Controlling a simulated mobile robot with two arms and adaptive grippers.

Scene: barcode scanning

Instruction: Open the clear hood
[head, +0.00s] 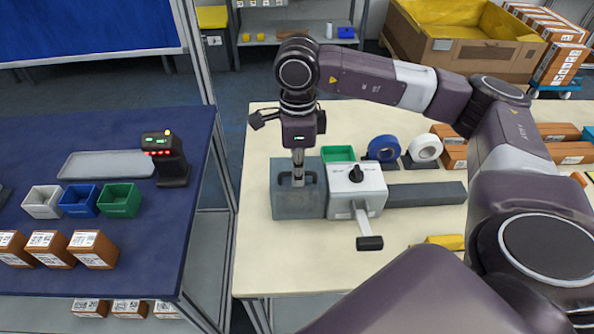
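The clear hood (283,205) is a grey see-through box on the cream table, left of a light grey machine block (343,192). A dark handle shows on the hood's top. The hood looks closed, sitting flat. My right gripper (298,180) points down onto the handle from above, its narrow fingers close together. The fingertips overlap the handle, and I cannot tell if they grip it. The block has a black knob (355,174) on top and a lever with a black grip (369,243) at its front. My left gripper is not in view.
A dark grey bar (425,195) extends right of the block. A green bin (338,154), blue tape roll (383,149) and white roll (425,149) stand behind. The left blue table holds a scanner (165,158), small bins and brown boxes. The cream table's front left is clear.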

